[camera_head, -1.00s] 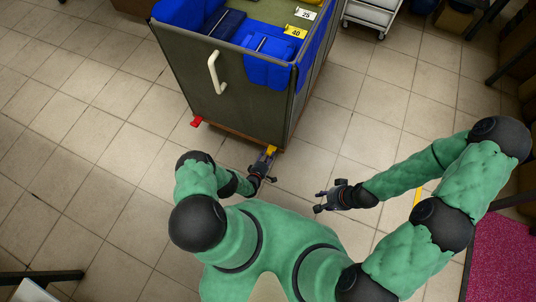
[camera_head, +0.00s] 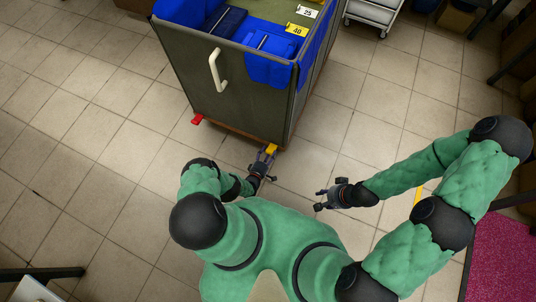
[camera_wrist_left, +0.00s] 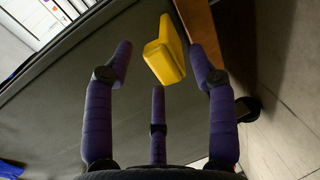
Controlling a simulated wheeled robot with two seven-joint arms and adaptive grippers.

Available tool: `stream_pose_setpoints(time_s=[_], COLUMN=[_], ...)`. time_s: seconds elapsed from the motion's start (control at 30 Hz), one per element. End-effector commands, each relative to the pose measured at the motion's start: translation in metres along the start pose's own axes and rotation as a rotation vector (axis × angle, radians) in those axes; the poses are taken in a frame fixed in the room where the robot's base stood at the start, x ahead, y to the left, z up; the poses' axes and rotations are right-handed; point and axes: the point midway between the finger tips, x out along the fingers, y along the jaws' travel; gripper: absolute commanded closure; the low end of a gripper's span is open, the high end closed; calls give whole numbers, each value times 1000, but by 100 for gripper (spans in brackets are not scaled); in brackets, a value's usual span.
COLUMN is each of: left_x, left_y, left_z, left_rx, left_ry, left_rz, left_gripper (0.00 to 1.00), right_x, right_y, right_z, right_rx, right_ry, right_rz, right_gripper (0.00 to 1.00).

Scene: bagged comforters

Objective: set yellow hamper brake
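The grey hamper (camera_head: 245,88) stands at the top middle of the head view, holding blue bagged items. Its yellow brake pedal (camera_head: 271,149) sticks out at the near right bottom corner. A red pedal (camera_head: 197,119) sticks out at the near left bottom corner. My left gripper (camera_head: 264,160) is right at the yellow pedal. In the left wrist view the yellow pedal (camera_wrist_left: 165,52) lies just ahead of my spread fingers, which hold nothing; contact cannot be told. My right gripper (camera_head: 322,199) is open and empty above the floor, right of the left one.
A pale handle (camera_head: 216,70) is on the hamper's near side. A white rack (camera_head: 371,14) stands at the top right. A pink mat (camera_head: 500,262) lies at the lower right. Tiled floor (camera_head: 120,150) is clear left of the hamper.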

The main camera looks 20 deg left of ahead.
Motion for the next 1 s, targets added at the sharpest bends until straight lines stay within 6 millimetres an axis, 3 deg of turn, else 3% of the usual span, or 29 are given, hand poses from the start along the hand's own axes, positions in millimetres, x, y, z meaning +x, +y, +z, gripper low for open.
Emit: stream_pose_setpoints(time_s=[0.37, 0.8, 1.0], left_x=[-12, -89, -112], left_y=[-2, -2, -1], left_z=[1, -1, 0], left_rx=[-3, -4, -2], left_ry=[-1, 3, 1], left_rz=[-5, -5, -3], left_gripper=[43, 43, 43], right_x=[0, 0, 0], right_y=[0, 0, 0], right_z=[0, 0, 0], right_rx=[0, 0, 0], right_ry=[0, 0, 0], right_rz=[0, 0, 0], right_gripper=[60, 60, 60])
